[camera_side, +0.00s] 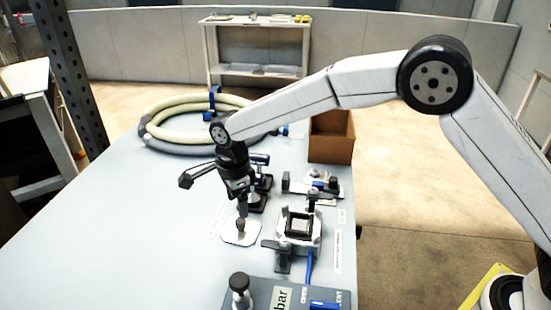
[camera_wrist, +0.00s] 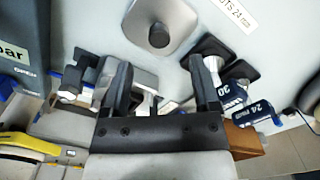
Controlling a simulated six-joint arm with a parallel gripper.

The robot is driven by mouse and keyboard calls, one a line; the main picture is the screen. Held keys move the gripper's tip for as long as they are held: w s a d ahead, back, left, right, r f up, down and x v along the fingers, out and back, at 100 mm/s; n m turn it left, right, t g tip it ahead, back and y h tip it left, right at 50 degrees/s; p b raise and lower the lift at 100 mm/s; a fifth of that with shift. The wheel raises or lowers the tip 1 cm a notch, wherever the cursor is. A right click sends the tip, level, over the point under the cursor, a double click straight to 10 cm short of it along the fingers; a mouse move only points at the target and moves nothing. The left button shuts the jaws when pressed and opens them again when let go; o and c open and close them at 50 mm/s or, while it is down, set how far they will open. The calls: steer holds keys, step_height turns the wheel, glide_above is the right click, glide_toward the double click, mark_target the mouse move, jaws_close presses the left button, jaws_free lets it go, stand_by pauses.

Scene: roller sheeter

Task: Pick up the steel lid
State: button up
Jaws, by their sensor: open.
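The steel lid (camera_side: 241,231) is a thin, flat metal plate with cut corners and a dark round knob in its middle. It lies flat on the grey table. It also shows near the top of the wrist view (camera_wrist: 176,45), with the knob facing the camera. My gripper (camera_side: 242,200) points down just above the lid. In the wrist view my gripper (camera_wrist: 159,65) is open, with its two dark fingers apart and nothing between them. The knob appears beyond the fingertips, roughly in line with the gap. I cannot tell the exact height between them.
A clamped metal fixture with a square black frame (camera_side: 299,224) stands close right of the lid. Dark-based parts (camera_side: 264,185) stand close behind. A grey control box (camera_side: 275,294) is at the front, a coiled hose (camera_side: 165,145) and brown box (camera_side: 332,145) behind. The table's left side is clear.

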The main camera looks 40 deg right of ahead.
mark_target(240, 220)
steer(key=shift+f, duration=0.85)
steer(key=shift+d+f, duration=0.1)
steer(key=shift+f, duration=2.5)
steer(key=shift+s, duration=0.1)
jaws_close()
